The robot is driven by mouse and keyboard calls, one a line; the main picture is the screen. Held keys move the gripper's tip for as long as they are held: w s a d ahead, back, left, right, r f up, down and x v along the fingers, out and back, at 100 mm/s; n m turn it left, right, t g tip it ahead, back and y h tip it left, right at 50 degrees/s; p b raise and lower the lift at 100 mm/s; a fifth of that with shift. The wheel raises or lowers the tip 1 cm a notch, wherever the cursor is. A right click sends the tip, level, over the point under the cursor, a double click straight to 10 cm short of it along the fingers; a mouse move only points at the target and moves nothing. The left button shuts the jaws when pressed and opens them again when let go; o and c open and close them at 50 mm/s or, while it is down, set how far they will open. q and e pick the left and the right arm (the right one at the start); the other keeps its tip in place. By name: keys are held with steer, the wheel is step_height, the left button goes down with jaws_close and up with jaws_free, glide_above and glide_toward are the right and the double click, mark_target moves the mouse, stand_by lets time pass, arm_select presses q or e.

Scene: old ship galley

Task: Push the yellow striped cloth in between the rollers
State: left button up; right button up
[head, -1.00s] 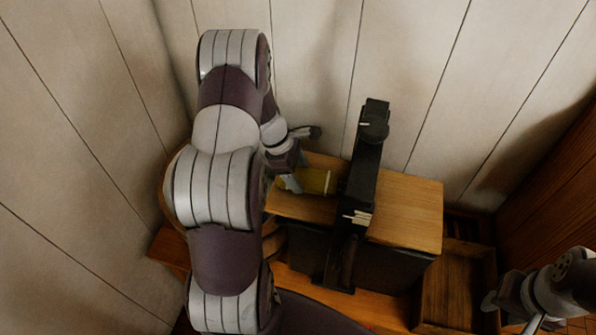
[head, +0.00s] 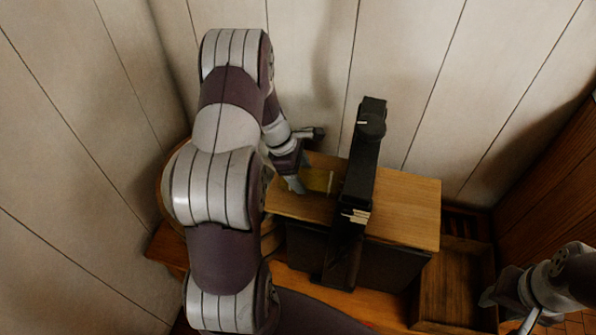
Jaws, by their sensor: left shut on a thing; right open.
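The yellow striped cloth (head: 318,180) lies flat on the left part of the wooden top, its right edge close against the black roller frame (head: 362,172). The rollers themselves are hidden inside the frame, so I cannot tell whether the cloth edge is between them. My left gripper (head: 298,185) is shut on the cloth at its left edge, low over the wooden top. My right gripper (head: 505,300) is open and empty at the lower right, away from the cloth and partly hidden by its own arm.
The wooden top (head: 408,205) is bare right of the frame. An empty wooden tray (head: 455,290) stands to the right, below the top. Plank walls (head: 420,70) close off the back and left. A dark wooden panel (head: 555,165) stands at the far right.

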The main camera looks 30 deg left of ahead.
arm_select(q)
steer(key=shift+d+r, duration=0.1)
steer(key=shift+d, duration=0.1)
steer(key=shift+w+d, duration=0.2)
steer(key=shift+d, duration=0.3)
steer(key=shift+w+d, duration=0.1)
steer(key=shift+d, duration=0.35)
steer(key=o, duration=1.2)
steer(key=b+v, duration=0.1)
steer(key=v, duration=1.1)
steer(key=shift+a+r, duration=0.2)
steer(key=shift+r, duration=0.05)
